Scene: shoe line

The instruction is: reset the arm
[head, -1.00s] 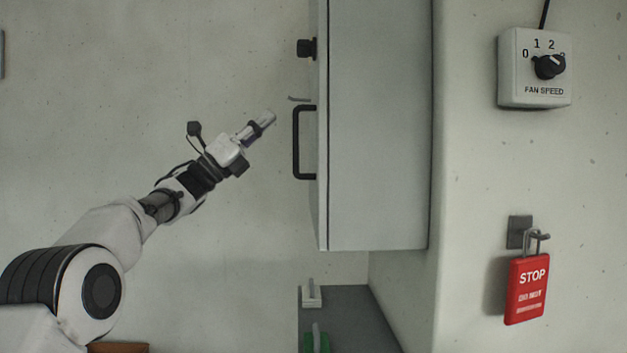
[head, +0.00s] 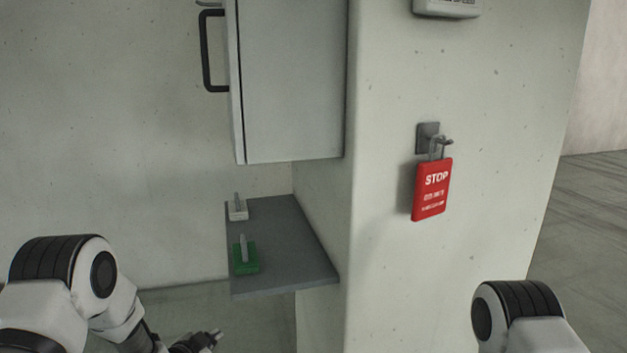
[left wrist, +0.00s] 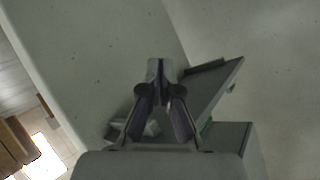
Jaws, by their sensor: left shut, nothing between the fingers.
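My left gripper (head: 214,338) is low in the head view, near the bottom edge, below and to the left of the grey shelf. In the left wrist view its two fingers (left wrist: 157,68) meet at the tips, shut and empty. It touches nothing that I can see. Part of my right arm shows at the bottom right of the head view, but its gripper is out of view.
A grey cabinet (head: 295,80) with a black handle (head: 206,50) hangs on the wall. A red STOP tag (head: 432,190) hangs from a hook on the pillar.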

